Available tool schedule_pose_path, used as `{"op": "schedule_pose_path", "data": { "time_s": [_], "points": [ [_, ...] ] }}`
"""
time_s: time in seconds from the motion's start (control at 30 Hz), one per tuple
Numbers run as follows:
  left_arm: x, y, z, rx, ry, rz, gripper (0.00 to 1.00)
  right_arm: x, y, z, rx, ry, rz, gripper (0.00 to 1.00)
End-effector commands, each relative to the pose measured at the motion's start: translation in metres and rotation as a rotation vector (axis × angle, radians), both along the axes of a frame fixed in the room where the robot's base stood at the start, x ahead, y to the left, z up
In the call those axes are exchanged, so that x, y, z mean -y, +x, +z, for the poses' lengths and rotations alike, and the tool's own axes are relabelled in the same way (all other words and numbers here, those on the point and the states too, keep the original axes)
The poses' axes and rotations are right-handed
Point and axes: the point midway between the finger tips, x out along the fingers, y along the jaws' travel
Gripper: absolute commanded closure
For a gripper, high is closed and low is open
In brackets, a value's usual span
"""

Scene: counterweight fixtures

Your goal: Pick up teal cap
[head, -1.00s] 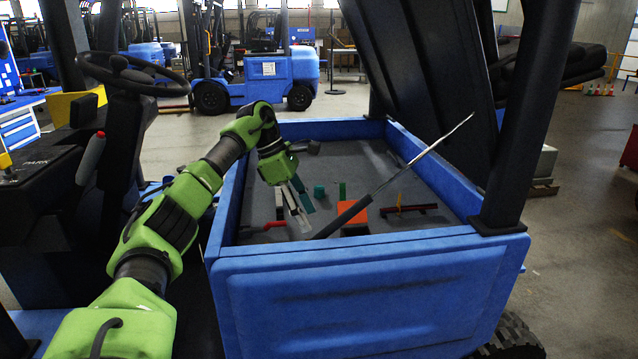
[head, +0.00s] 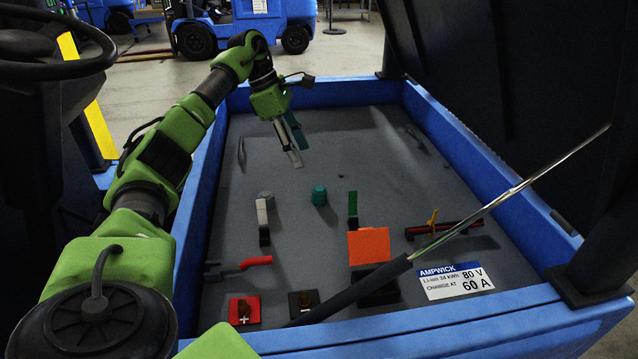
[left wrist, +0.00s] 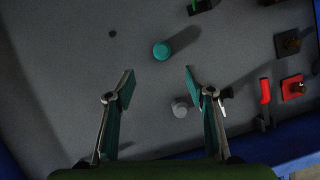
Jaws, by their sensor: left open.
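The teal cap (head: 319,195) is a small round cylinder standing on the grey floor of the blue tray. It also shows in the left wrist view (left wrist: 162,50), ahead of the fingers and roughly midway between them. My left gripper (head: 294,146) is open and empty above the tray floor, farther back than the cap in the head view. My right gripper is not in view.
A grey cap (head: 267,199) stands left of the teal one. A red handle (head: 256,262), a green lever (head: 352,205), an orange block (head: 368,245) and a yellow-tabbed bar (head: 432,226) are around it. A strut (head: 455,226) crosses the front right. Blue walls (head: 187,250) enclose the tray.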

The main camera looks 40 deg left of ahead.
Motion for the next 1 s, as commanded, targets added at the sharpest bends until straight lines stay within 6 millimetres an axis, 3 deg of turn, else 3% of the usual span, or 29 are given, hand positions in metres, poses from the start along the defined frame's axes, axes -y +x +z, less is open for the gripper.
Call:
{"op": "schedule_pose_path", "data": {
  "time_s": [0.1,0.3,0.67,1.0],
  "points": [
    [0.007,0.003,-0.02,-0.007,0.0,-0.003,0.51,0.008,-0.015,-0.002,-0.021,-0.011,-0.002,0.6],
    [0.019,0.013,-0.056,-0.004,-0.002,-0.003,0.51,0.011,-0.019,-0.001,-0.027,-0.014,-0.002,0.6],
    [0.031,0.021,-0.085,-0.004,-0.001,-0.002,0.51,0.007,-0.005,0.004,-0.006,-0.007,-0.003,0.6],
    [0.045,0.031,-0.122,-0.002,-0.002,0.001,0.51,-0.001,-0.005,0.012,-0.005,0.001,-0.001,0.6]
  ]
}}
